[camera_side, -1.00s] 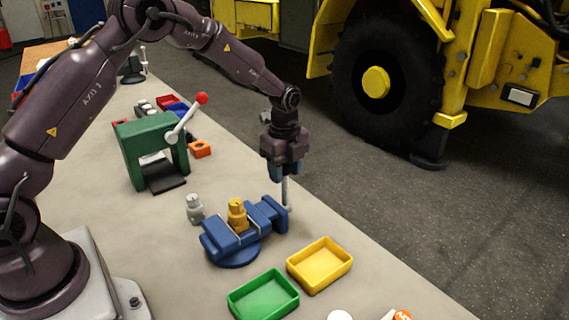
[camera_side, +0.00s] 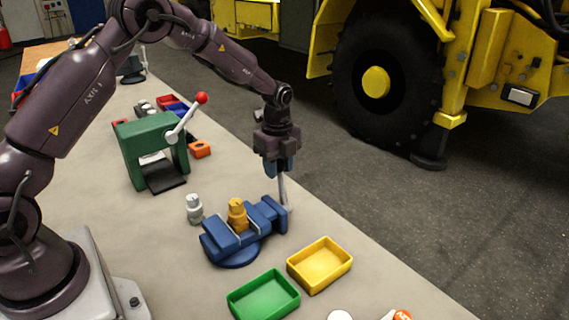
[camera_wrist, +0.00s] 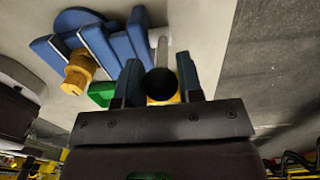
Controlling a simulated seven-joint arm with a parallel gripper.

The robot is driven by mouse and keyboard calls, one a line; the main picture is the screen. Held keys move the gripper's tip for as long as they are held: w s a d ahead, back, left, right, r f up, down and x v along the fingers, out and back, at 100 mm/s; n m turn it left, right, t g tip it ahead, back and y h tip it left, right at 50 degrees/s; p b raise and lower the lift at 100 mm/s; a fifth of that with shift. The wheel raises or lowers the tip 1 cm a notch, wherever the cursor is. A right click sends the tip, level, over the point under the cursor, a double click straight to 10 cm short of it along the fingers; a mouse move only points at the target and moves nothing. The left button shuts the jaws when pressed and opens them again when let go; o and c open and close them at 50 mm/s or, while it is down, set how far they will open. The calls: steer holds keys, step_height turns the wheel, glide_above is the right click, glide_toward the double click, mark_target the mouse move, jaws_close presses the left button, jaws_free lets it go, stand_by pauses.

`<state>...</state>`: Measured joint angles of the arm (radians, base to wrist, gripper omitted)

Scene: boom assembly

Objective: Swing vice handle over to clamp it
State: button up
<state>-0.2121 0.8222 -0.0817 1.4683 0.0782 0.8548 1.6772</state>
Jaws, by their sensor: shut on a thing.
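The blue vice (camera_side: 234,240) stands on the bench, with a brass-coloured fitting (camera_side: 238,214) between its jaws. It also shows in the wrist view (camera_wrist: 96,42), with the fitting (camera_wrist: 78,74) beside my gripper. The grey vice handle (camera_side: 282,190) rises from the right end of the vice, tilted slightly, its top between my fingers. My gripper (camera_side: 279,170) points down above that end and is shut on the handle. In the wrist view my blue fingers (camera_wrist: 160,82) stand either side of the handle's dark round knob (camera_wrist: 160,83).
A yellow tray (camera_side: 320,264) and a green tray (camera_side: 263,297) lie in front of the vice. A grey fitting (camera_side: 194,208) stands behind it. A green press (camera_side: 150,150) with a red-knobbed lever stands farther back. The bench edge is close on the right.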

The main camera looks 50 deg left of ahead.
steer(key=shift+a, duration=0.2)
steer(key=shift+a+f, duration=0.15)
steer(key=shift+a, duration=0.4)
steer(key=shift+a+f, duration=0.15)
steer(key=shift+a, duration=0.35)
steer(key=o, duration=0.5)
steer(key=shift+c, duration=0.2)
steer(key=shift+d, duration=0.1)
steer(key=shift+d, duration=0.15)
steer(key=shift+d+r, duration=0.1)
steer(key=shift+d, duration=0.15)
steer(key=shift+c, duration=0.2)
steer(key=c, duration=0.4)
steer(key=shift+c, duration=0.2)
